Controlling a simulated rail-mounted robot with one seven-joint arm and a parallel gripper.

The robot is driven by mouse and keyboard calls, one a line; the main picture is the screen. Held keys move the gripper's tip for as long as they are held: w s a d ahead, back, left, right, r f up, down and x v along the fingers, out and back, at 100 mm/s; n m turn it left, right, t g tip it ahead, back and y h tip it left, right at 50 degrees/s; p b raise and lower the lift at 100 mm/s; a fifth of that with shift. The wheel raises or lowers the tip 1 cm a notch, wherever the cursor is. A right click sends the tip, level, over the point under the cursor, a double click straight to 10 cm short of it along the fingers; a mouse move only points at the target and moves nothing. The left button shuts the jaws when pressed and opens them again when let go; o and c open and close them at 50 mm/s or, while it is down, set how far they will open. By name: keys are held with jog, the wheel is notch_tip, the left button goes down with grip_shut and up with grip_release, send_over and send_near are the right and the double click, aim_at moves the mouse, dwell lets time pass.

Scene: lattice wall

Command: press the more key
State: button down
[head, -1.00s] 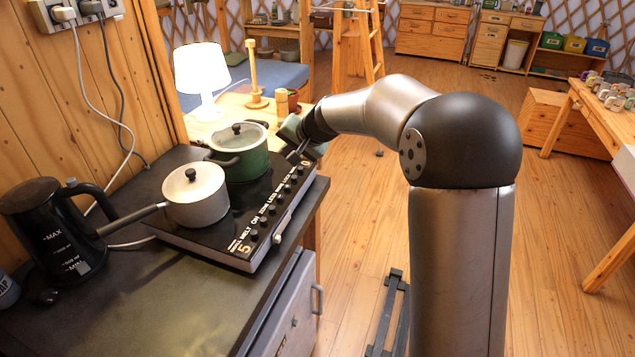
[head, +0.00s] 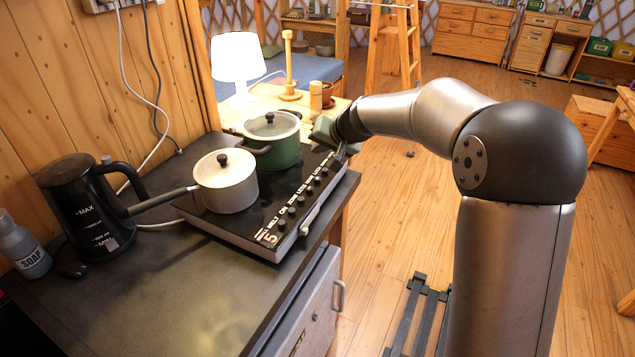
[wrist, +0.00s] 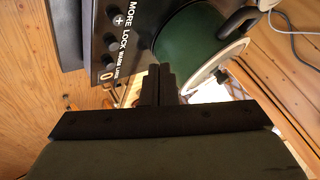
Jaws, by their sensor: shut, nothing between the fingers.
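The black cooktop (head: 212,222) carries a row of round dark keys along its right front edge. In the wrist view the key marked with a plus (wrist: 118,20) lies beside the word MORE, at the upper left of the fingertips. The words LOCK and WARM follow below it, then a lit 0. My gripper (wrist: 160,76) is shut and empty, its fingertips apart from that key in the picture; touch with the panel cannot be told. In the head view my gripper (head: 343,150) is at the far end of the key row, and the small keys there are hard to read.
A green pot (head: 283,155) stands on the cooktop close to my gripper. A pale saucepan (head: 228,193) stands nearer, its handle toward a black kettle (head: 82,215). A lamp (head: 238,60) stands on the wooden table behind. Open floor lies right of the counter (head: 180,290).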

jog(key=b, duration=0.4)
send_over(320, 184)
notch_tip(320, 184, down, 6)
jog(key=shift+r, duration=0.2)
jog(key=shift+f, duration=0.4)
jog(key=shift+f+b, duration=0.1)
jog(key=shift+b, duration=0.3)
dwell(0.8)
jog(key=shift+f+b, duration=0.3)
jog(key=shift+b, duration=0.15)
jog(key=shift+f+b, duration=0.4)
jog(key=shift+b, duration=0.1)
dwell(0.6)
dwell(0.3)
jog(key=shift+r+p, duration=0.5)
jog(key=shift+r, duration=0.35)
